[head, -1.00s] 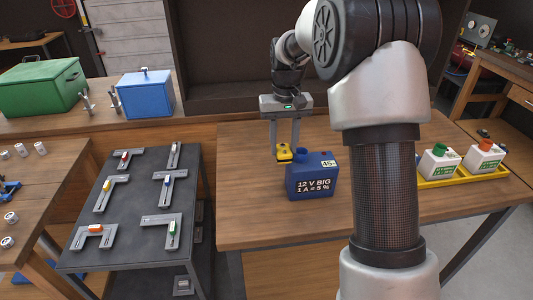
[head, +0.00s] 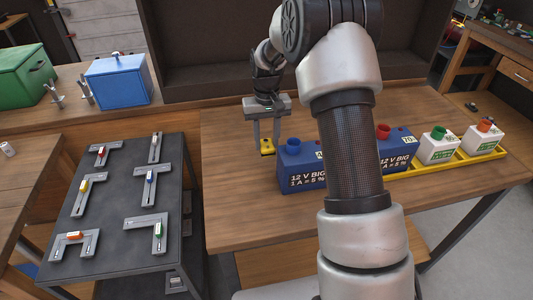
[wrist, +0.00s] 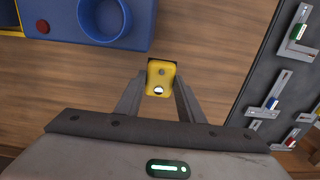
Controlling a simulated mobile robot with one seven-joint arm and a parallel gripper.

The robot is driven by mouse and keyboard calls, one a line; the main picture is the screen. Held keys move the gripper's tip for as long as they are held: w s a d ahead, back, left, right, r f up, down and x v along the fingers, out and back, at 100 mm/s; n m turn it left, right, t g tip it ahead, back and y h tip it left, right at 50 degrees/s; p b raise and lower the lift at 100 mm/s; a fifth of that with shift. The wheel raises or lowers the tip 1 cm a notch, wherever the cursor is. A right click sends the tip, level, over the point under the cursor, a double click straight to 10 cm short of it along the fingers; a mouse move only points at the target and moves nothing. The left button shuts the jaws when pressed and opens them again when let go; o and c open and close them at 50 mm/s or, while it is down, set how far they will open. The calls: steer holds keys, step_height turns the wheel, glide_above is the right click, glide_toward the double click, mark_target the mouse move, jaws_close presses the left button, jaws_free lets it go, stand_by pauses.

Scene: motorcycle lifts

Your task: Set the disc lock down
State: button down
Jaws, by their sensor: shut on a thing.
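My gripper (head: 267,143) is shut on the yellow disc lock (head: 267,149). The lock also shows between the fingertips in the wrist view (wrist: 161,78). In the head view it hangs just left of the first blue battery box (head: 302,167). In the wrist view a gap of wood shows between the lock and the blue box (wrist: 60,22). I cannot tell whether the lock touches the wooden table (head: 232,185) or is a little above it.
A second blue box (head: 394,150) and two white bottles (head: 437,148) stand along a yellow tray (head: 455,163) to the right. A dark cart (head: 115,215) with several metal squares stands left. The table's front left is clear.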

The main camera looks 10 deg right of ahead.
mark_target(267, 153)
steer(key=shift+f, duration=3)
steer(key=shift+f, duration=0.1)
steer(key=shift+f, duration=0.15)
steer(key=c, duration=1.2)
jaws_free()
steer(key=shift+r, duration=0.2)
